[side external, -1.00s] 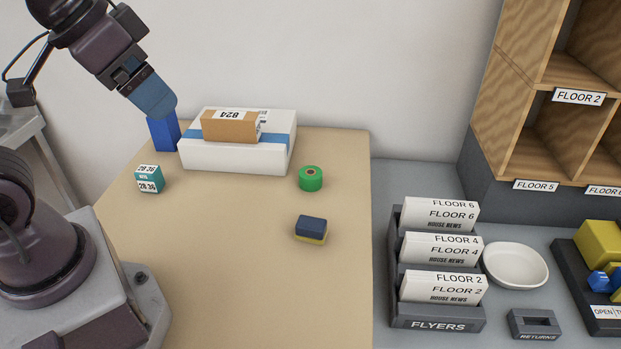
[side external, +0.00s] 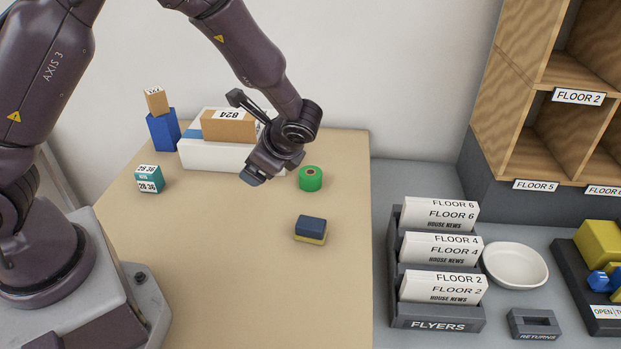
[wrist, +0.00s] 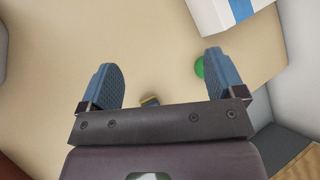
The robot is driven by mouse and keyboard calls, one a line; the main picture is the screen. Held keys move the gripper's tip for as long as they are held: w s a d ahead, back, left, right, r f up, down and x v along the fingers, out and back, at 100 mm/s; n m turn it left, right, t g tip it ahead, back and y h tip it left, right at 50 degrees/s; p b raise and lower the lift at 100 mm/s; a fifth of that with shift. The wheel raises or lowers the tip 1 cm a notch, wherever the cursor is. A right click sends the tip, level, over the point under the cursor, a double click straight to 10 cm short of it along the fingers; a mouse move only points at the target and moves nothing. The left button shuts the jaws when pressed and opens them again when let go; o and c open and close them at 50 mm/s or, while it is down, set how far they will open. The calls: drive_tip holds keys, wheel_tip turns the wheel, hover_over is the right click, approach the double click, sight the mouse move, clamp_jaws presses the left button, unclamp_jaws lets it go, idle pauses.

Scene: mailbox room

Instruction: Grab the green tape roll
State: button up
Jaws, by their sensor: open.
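The green tape roll (side external: 311,179) lies on the tan table, in front of the right end of the white box. In the wrist view the green roll (wrist: 199,68) shows at the right, partly hidden behind my right finger. My gripper (side external: 252,178) is to the left of the roll in the side view, above the table and apart from the roll. In the wrist view my gripper (wrist: 162,82) has its two blue fingers spread wide with nothing between them.
A white box (side external: 225,157) with a brown parcel (side external: 228,126) on top stands behind. A blue block (side external: 162,131) bears a small brown box (side external: 157,101). A teal box (side external: 149,179) and a navy-yellow block (side external: 311,229) lie on the table. A flyer rack (side external: 436,318) stands right.

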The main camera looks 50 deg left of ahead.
drive_tip(key=w+a+f+m+t+y, duration=0.1)
drive_tip(key=w+f+m+t+y, duration=0.25)
drive_tip(key=w+f+m, duration=0.4)
drive_tip(key=r+m+t, duration=0.2)
drive_tip(key=m+t, duration=0.1)
drive_tip(key=m, duration=0.1)
hover_over(312, 177)
drive_tip(key=s+d, duration=0.1)
drive_tip(key=d, duration=0.1)
wheel_tip(312, 177, down, 6)
drive_tip(key=shift+s+d+f, duration=0.15)
drive_tip(key=shift+f, duration=0.1)
drive_tip(key=x, duration=0.5)
drive_tip(key=shift+f, duration=0.15)
drive_tip(key=c, duration=1)
drive_tip(key=shift+c, duration=0.2)
